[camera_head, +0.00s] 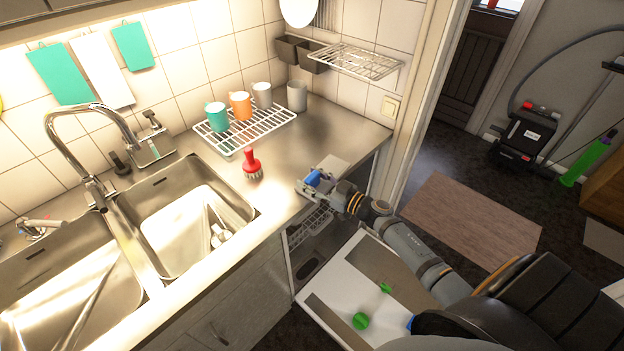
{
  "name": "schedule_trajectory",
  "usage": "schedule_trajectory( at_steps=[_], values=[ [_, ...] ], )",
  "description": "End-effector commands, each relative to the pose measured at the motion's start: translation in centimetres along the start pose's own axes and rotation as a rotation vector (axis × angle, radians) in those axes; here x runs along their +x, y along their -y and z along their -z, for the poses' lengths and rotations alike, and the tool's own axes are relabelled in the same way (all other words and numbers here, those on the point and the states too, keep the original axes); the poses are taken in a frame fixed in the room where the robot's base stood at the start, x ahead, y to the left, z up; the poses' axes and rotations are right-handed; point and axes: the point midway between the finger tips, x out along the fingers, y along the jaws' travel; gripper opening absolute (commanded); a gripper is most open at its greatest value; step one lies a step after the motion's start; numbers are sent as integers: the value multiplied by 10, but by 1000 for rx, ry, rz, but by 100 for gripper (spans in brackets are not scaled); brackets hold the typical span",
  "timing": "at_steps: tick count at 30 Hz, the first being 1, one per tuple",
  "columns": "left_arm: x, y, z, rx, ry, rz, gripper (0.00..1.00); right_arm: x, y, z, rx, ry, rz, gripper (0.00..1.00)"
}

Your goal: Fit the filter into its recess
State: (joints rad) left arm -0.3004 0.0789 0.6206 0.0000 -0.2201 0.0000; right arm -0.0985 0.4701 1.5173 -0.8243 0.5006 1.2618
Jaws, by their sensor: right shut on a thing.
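My right gripper (312,184) is over the counter's front edge, above the open dishwasher. It is shut on a small blue piece (313,177), which looks like the filter; the jaws hide most of it. Below, the dishwasher's inside shows in part, with a dark opening (307,268) in its floor that looks like the recess. The gripper and the blue piece are well above this opening and apart from it. My left gripper is not in view.
The open dishwasher door (336,288) lies under my right arm, with green items (360,321) on it. A rack (316,220) shows inside the dishwasher. A red brush (252,166) stands on the counter. Mugs stand on a wire rack (262,128) behind. The sinks are left.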

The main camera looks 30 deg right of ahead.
Motion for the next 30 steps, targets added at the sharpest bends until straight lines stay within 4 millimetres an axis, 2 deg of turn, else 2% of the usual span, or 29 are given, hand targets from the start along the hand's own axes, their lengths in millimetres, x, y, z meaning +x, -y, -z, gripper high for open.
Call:
schedule_trajectory(
  at_steps=[7,8,13,22,26,30],
  values=[
    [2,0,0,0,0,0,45,0,0,-5,0,0,0,20],
    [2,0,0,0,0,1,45,0,0,-5,-1,0,0,54],
    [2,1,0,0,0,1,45,0,0,-4,-1,0,0,76],
    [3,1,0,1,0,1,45,0,0,-5,-1,1,0,76],
    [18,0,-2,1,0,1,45,0,0,-10,-2,0,1,76],
    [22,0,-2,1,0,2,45,-32,1,-7,-4,7,5,76]
  ],
)
